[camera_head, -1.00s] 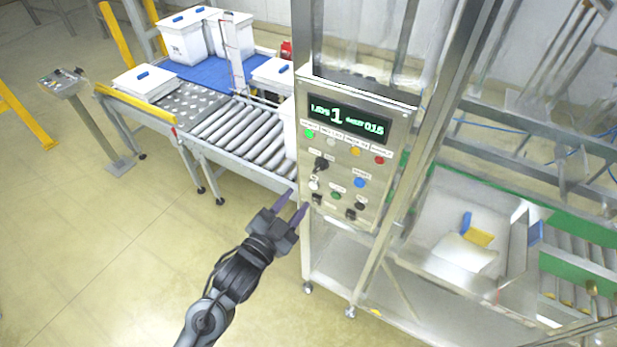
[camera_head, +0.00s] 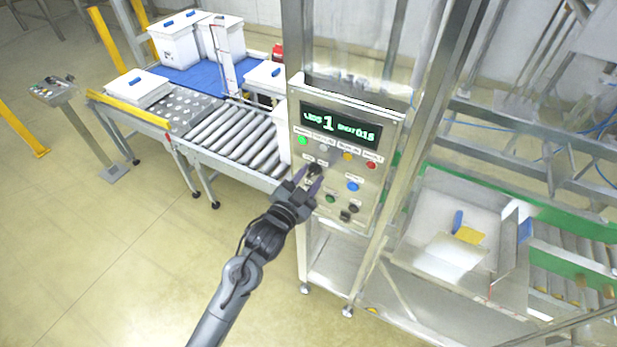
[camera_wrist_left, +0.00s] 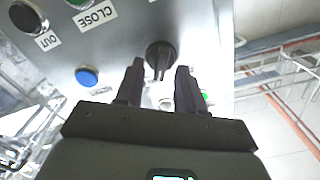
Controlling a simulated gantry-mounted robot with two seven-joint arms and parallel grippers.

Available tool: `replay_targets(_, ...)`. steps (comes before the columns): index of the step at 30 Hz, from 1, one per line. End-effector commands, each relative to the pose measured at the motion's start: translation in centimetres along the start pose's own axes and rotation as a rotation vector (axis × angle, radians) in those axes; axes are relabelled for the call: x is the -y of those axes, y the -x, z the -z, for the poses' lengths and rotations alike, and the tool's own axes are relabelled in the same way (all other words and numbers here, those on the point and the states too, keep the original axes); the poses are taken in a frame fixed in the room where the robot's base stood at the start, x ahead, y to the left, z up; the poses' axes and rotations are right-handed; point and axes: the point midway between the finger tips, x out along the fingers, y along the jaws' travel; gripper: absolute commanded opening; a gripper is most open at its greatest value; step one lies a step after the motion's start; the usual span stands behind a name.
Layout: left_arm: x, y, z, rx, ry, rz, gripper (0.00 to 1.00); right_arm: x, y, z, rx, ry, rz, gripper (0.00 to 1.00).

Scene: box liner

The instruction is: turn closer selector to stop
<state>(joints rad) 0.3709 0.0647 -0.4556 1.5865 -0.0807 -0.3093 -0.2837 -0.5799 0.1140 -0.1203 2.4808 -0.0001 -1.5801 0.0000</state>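The control panel (camera_head: 374,188) stands upright on a metal frame, with a lit display (camera_head: 340,126) above rows of lamps, buttons and selectors. A large black rotary selector (camera_wrist_left: 161,56) shows in the left wrist view, its handle pointing between my fingers; its label cannot be read. My left gripper (camera_head: 309,180) is at the panel's left side, over the upper selector. In the left wrist view the gripper (camera_wrist_left: 160,82) is open, with one finger on each side of the handle; contact cannot be told. My right gripper is not in view.
A blue button (camera_wrist_left: 87,76) and a green button labelled CLOSE (camera_wrist_left: 97,14) sit near the selector. A roller conveyor (camera_head: 235,138) with white boxes (camera_head: 175,42) stands to the left. A carton (camera_head: 450,245) with open flaps is at the right.

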Motion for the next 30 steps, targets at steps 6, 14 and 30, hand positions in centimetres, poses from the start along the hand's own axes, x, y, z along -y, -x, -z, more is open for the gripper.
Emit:
replay_targets(6, 0.00, 0.00, 0.01, 0.000, 0.000, 0.000, 0.35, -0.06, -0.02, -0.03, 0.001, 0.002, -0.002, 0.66)
replay_targets(14, 0.00, 0.01, 0.01, 0.000, 0.000, 0.000, 0.00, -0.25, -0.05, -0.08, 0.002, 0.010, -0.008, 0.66)
replay_targets(30, 0.15, 0.00, 0.18, -0.001, 0.107, 0.000, 0.00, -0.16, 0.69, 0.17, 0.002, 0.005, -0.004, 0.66)
